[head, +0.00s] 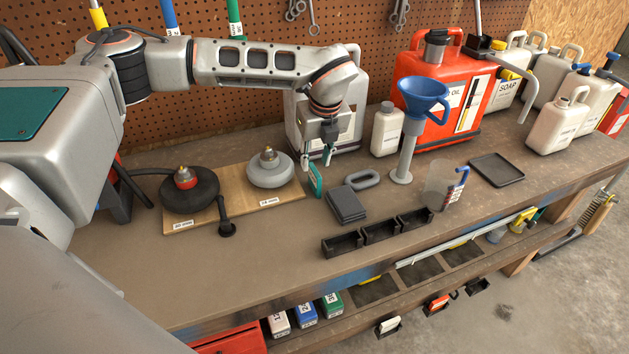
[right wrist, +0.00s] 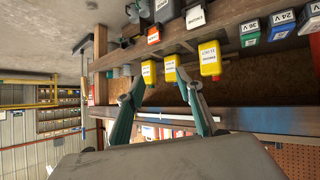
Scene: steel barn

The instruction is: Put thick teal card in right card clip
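Three black open holders stand in a row near the bench's front edge and look like the card clips. The right card clip (head: 414,218) looks empty. My right gripper (right wrist: 160,80) shows only in the right wrist view, fingers apart and empty, facing yellow labelled boxes (right wrist: 209,59).
A dark grey block (head: 346,206) and a grey ring (head: 362,180) lie between the card and the holders. A clear jug (head: 438,187) and the blue funnel's stand (head: 405,150) are behind the right holder. The front left bench top is bare.

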